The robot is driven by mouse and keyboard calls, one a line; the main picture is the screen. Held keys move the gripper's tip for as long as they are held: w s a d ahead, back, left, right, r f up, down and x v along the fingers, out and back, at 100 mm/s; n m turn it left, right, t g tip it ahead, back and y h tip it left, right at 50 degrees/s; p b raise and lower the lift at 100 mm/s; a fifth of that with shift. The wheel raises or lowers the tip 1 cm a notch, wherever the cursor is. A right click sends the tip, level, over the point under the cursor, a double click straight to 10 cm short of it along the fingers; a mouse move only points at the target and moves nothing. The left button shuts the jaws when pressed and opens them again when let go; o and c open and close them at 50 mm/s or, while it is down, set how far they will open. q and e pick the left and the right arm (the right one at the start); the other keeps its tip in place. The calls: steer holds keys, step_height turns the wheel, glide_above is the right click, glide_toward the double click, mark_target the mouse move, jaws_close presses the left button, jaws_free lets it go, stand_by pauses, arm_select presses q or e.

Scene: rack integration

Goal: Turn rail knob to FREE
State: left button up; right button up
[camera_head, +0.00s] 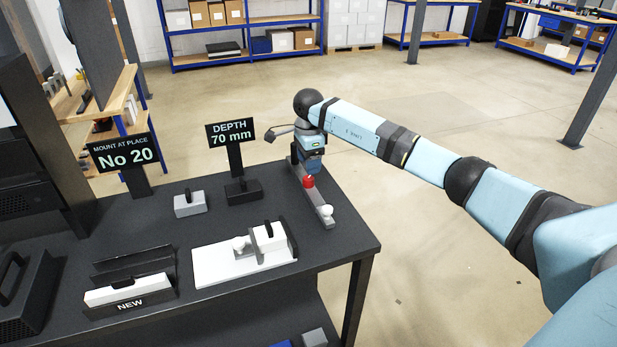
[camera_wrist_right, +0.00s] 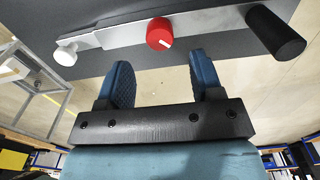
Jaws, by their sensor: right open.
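The red rail knob (camera_head: 309,182) sits on a grey rail (camera_head: 322,206) near the table's right edge. In the right wrist view the red knob (camera_wrist_right: 160,33) has a white mark that points down and to the right. The rail (camera_wrist_right: 110,38) has a white knob (camera_wrist_right: 66,53) at its left end and a black handle (camera_wrist_right: 275,32) at its right. My right gripper (camera_wrist_right: 160,80) is open and empty, its two blue fingers apart below the red knob and not touching it. It also shows in the head view (camera_head: 312,168), just behind the knob. My left gripper is not in view.
A "DEPTH 70 mm" sign (camera_head: 231,132), a "No 20" sign (camera_head: 124,152) and a grey block (camera_head: 190,203) stand on the dark table (camera_head: 340,244). A white plate with a slider (camera_head: 215,272) and a "NEW" holder (camera_head: 130,305) lie nearer.

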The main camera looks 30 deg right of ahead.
mark_target(309, 178)
step_height(309, 178, down, 5)
steer(key=shift+a+r, duration=0.1)
steer(key=shift+r, duration=0.1)
steer(key=shift+f, duration=0.65)
steer(key=c, duration=0.9)
